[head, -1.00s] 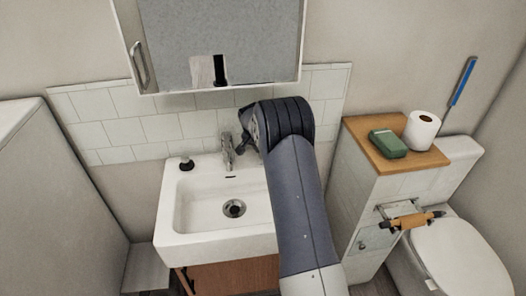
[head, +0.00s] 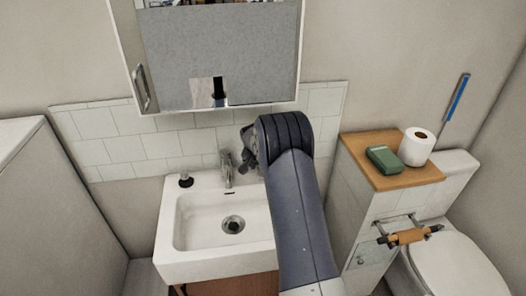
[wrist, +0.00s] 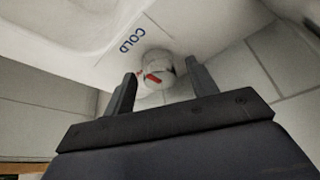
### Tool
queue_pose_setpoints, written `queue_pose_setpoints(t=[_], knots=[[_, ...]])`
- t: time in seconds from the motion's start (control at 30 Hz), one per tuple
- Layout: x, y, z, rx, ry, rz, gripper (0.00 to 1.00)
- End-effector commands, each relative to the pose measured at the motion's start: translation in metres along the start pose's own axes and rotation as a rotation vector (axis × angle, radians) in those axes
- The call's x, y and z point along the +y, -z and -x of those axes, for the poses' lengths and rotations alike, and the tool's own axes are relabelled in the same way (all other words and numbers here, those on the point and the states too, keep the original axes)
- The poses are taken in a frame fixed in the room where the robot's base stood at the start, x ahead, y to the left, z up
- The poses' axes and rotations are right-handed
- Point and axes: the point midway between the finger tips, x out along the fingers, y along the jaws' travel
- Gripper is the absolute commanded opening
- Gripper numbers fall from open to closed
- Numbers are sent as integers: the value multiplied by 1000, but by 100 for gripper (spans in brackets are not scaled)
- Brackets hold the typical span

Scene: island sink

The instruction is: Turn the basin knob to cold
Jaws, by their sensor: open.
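The basin knob (wrist: 153,66) is a small pale round knob with a red mark, in the wrist view. It sits by the white basin's edge, close to the printed word COLD (wrist: 132,41). My gripper (wrist: 161,74) is open, its two dark fingers on either side of the knob as seen from the wrist. I cannot tell whether either finger touches it. In the head view my gripper (head: 248,150) is just right of the chrome faucet (head: 226,168), above the back right of the white basin (head: 210,262). My arm hides the knob there.
A mirror cabinet (head: 219,50) hangs above the basin. A dark round fitting (head: 186,181) stands at its back left. To the right, a wood-topped unit holds a green box (head: 382,158) and a paper roll (head: 417,147), beside the toilet (head: 462,258). Tiled wall is close behind.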

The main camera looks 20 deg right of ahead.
Motion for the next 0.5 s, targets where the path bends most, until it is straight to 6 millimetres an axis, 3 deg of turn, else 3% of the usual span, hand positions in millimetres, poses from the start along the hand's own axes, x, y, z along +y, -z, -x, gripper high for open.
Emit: queue_pose_setpoints(t=[0.5], knots=[[4,2,5,-3,118,288,55]])
